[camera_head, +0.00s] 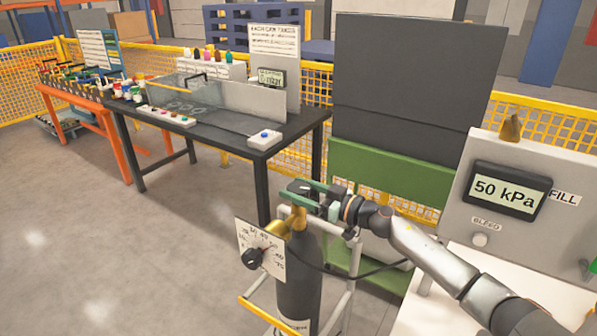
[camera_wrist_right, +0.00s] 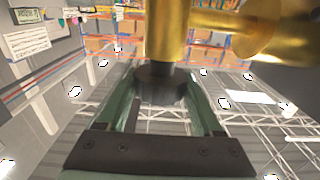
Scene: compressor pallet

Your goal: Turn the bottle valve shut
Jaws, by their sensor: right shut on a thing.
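The bottle (camera_head: 298,275) is a dark upright cylinder in a light metal frame at the lower middle of the head view. A brass valve body (camera_head: 297,218) tops it, and a dark valve knob (camera_head: 298,186) sits above the brass. My right gripper (camera_head: 304,190) reaches in from the right with its green fingers at the knob. In the right wrist view the two fingers stand on either side of the dark knob (camera_wrist_right: 162,84), below the brass body (camera_wrist_right: 173,35), and the gripper is shut on it. My left gripper is not in view.
A dial plate (camera_head: 264,248) with a black knob is in front of the bottle. A grey panel (camera_head: 455,225) at the right reads 50 kPa, with BLEED and FILL labels. A dark table (camera_head: 225,122) and a green bench (camera_head: 392,175) stand behind. The floor at left is clear.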

